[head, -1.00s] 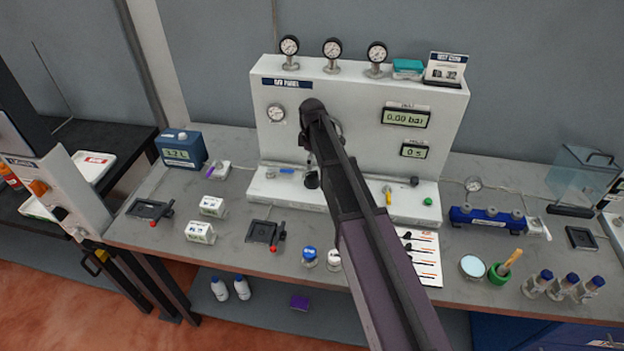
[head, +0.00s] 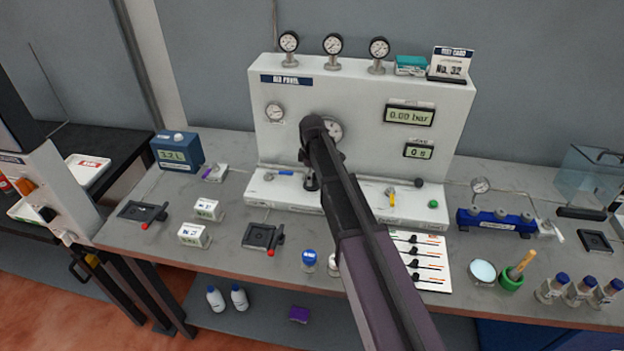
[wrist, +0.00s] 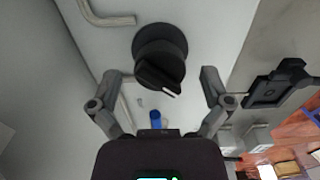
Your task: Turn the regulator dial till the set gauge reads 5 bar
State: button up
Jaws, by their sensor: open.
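The regulator dial (wrist: 160,65) is a round black knob with a raised grip bar and a white pointer line, on a light panel in the wrist view. My gripper (wrist: 161,82) is open, with one finger on each side of the dial and visible gaps between. I cannot tell how deep the fingers reach. In the head view my arm covers the gripper and most of the dial area.
A display (head: 409,115) reads 0.00 bar, with a smaller display (head: 418,151) below. Three gauges stand on top of the panel beside a test card (head: 451,62) marked No. 32. A bent pipe (wrist: 107,17) is near the dial. Small boxes and a blue-capped bottle (head: 309,258) stand in front.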

dwell(0.3)
jog(key=c, duration=1.2)
